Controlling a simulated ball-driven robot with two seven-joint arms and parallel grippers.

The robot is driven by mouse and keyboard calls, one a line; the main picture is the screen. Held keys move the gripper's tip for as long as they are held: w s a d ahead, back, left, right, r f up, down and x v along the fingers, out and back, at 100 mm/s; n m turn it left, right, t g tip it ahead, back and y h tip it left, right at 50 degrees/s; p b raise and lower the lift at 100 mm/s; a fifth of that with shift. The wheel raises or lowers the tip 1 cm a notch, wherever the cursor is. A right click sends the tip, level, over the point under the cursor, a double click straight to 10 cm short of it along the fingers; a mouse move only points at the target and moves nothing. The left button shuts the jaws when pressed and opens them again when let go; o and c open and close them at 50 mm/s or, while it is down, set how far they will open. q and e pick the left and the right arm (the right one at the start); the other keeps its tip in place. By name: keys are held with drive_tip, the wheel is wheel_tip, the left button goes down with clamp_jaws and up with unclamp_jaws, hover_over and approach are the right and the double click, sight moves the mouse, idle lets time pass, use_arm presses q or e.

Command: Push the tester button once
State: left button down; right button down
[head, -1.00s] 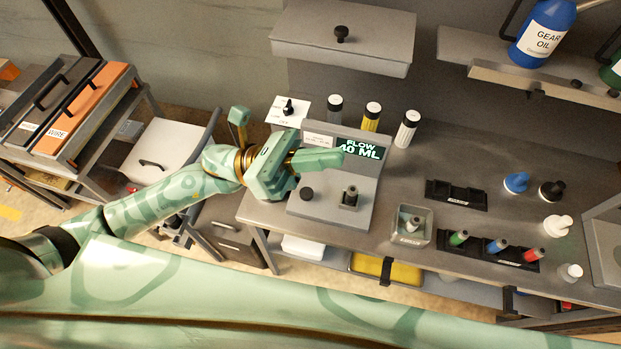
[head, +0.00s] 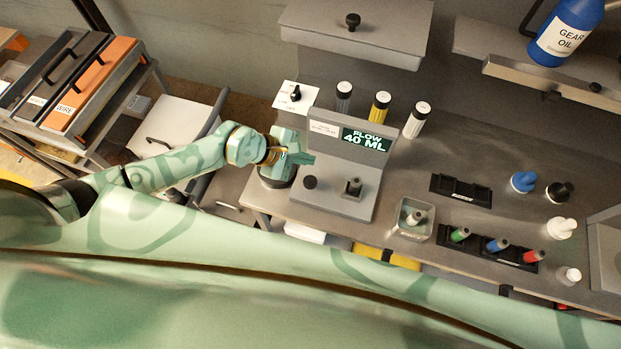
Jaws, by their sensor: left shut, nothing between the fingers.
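The tester (head: 335,205) is a grey unit on the workbench, with an upright back panel and a flat base. Its green display (head: 364,140) reads "FLOW 40 ML". A round black button (head: 310,182) sits on the left of the base. A small grey-topped part (head: 353,187) stands in a holder on the right of the base. My left gripper (head: 308,159) is shut and empty, just above and left of the button in the picture, in front of the panel's left side. It looks apart from the button. My right gripper is not in view.
White, yellow and grey-labelled bottles (head: 381,106) stand behind the tester. To the right are a small clear bin (head: 413,232), a rack of coloured vials (head: 497,247) and an empty black rack (head: 461,190). An overhead cabinet (head: 357,30) hangs above.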

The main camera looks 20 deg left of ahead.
use_arm(q)
drive_tip(key=shift+f, duration=0.1)
drive_tip(key=b, duration=0.8)
approach(312, 180)
drive_tip(key=w+d, duration=0.1)
drive_tip(key=w+d+f, duration=0.1)
drive_tip(key=d, duration=0.1)
drive_tip(key=w+d+f, duration=0.1)
drive_tip(key=shift+d, duration=0.2)
drive_tip(key=shift+f, duration=0.35)
idle(0.9)
drive_tip(key=shift+f, duration=0.4)
drive_tip(key=shift+f+b, duration=0.9)
drive_tip(key=shift+b, duration=0.1)
idle(0.7)
idle(0.4)
drive_tip(key=shift+r+p, duration=1.3)
drive_tip(key=shift+r, duration=0.05)
